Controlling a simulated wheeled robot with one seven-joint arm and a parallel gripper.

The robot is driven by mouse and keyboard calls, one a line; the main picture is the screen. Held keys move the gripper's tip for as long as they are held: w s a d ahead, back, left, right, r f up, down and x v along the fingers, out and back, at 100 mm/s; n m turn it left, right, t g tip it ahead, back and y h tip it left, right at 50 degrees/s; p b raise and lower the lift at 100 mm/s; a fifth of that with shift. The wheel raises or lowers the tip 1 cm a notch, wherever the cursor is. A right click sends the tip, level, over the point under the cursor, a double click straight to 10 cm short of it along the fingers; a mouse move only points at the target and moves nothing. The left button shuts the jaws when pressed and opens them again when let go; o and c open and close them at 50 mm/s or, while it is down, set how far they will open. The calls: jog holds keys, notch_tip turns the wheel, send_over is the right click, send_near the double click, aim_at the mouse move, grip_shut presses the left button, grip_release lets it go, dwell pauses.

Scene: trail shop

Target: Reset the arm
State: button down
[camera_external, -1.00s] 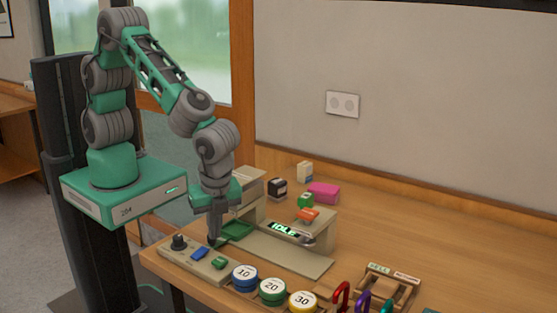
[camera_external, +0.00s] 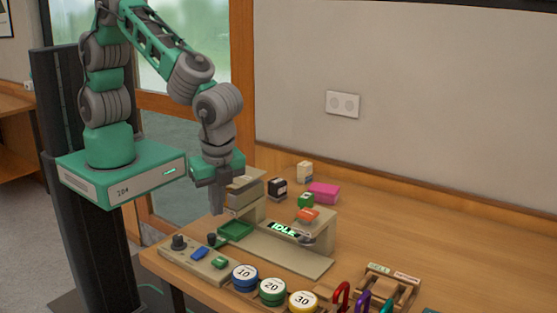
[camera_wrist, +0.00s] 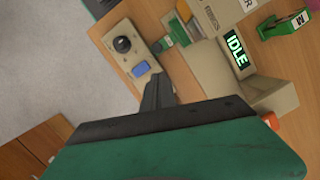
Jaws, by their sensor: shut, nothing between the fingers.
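My gripper (camera_external: 217,205) is shut and empty. It points down and hangs above the left end of the table, over the control panel and beside the machine. In the wrist view my gripper (camera_wrist: 157,84) shows as dark closed fingers over the panel's edge. The control panel (camera_external: 220,273) is beige, with dark knobs, a blue button (camera_external: 200,253) and a green button (camera_external: 219,263). The beige machine (camera_external: 290,256) has a screen (camera_external: 284,230) reading IDLE. A green tray (camera_external: 235,231) sits at its left end.
Weights marked 10 (camera_external: 245,275), 20 (camera_external: 272,289) and 30 (camera_external: 303,301) stand along the front. Carabiners (camera_external: 362,300) hang near a wooden rack (camera_external: 400,282). A pink block (camera_external: 323,192) and stamps lie behind. The table's right rear is clear.

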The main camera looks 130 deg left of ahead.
jog(key=s+f+n, duration=0.1)
jog(key=s, duration=0.1)
jog(key=s+f+n, duration=0.1)
jog(key=s, duration=0.1)
jog(key=s+d+f, duration=0.1)
jog(key=s+f, duration=0.1)
jog(key=shift+s+f+n+g, duration=0.1)
jog(key=shift+n+g, duration=0.2)
jog(key=shift+n, duration=0.1)
jog(key=s+r+t+h+b, duration=0.1)
jog(key=s+r+t+b, duration=0.15)
jog(key=s+r, duration=0.55)
notch_tip(320, 180, up, 7)
jog(key=n+t+b, duration=0.1)
jog(key=t, duration=0.4)
jog(key=shift+w+r+b, duration=0.15)
jog(key=shift+b, duration=0.2)
jog(key=shift+d, duration=0.5)
